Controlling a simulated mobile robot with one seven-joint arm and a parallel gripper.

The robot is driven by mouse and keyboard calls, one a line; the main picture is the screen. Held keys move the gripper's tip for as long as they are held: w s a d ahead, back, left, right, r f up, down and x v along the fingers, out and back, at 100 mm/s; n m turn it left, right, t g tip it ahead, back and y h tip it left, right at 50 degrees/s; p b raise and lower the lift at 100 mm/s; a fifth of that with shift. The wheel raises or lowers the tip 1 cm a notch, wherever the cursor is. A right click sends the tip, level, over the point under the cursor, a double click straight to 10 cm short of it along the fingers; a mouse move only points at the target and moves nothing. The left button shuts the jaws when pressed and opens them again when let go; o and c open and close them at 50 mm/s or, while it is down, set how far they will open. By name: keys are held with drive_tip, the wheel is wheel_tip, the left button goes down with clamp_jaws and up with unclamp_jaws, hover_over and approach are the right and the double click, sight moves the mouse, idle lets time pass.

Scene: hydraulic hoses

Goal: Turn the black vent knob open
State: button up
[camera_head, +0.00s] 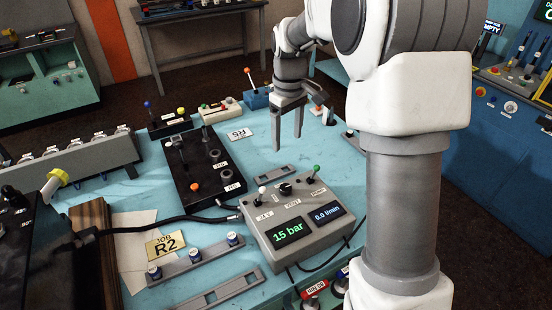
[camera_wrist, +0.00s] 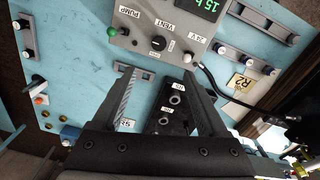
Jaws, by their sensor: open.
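The black vent knob (camera_head: 286,189) sits on the sloped top of a grey control box (camera_head: 262,228), between a white-tipped lever (camera_head: 262,191) and a green-tipped lever (camera_head: 315,170). In the wrist view the knob (camera_wrist: 158,43) shows beside its VENT label, above and beyond my fingertips. The box display reads 15 bar and 0.0 L/min. My gripper (camera_head: 288,142) is open and empty, pointing down above the table behind the box. In the wrist view its two fingers (camera_wrist: 158,76) are spread wide, apart from the knob.
A black block with levers and ports (camera_head: 205,160) lies left of the box, with a black hose (camera_head: 165,222) near it. A yellow JOB R2 card (camera_head: 165,244) and a rail with blue-capped fittings (camera_head: 195,262) are at front left. Small lever units stand behind.

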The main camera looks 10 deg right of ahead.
sight(285, 187)
drive_tip(key=f, duration=0.6)
drive_tip(key=f+p, duration=0.1)
drive_tip(key=f, duration=0.5)
drive_tip(key=f+p, duration=0.1)
drive_tip(key=f, duration=0.5)
drive_tip(key=shift+w+f, duration=0.15)
drive_tip(key=shift+w, duration=0.2)
clamp_jaws()
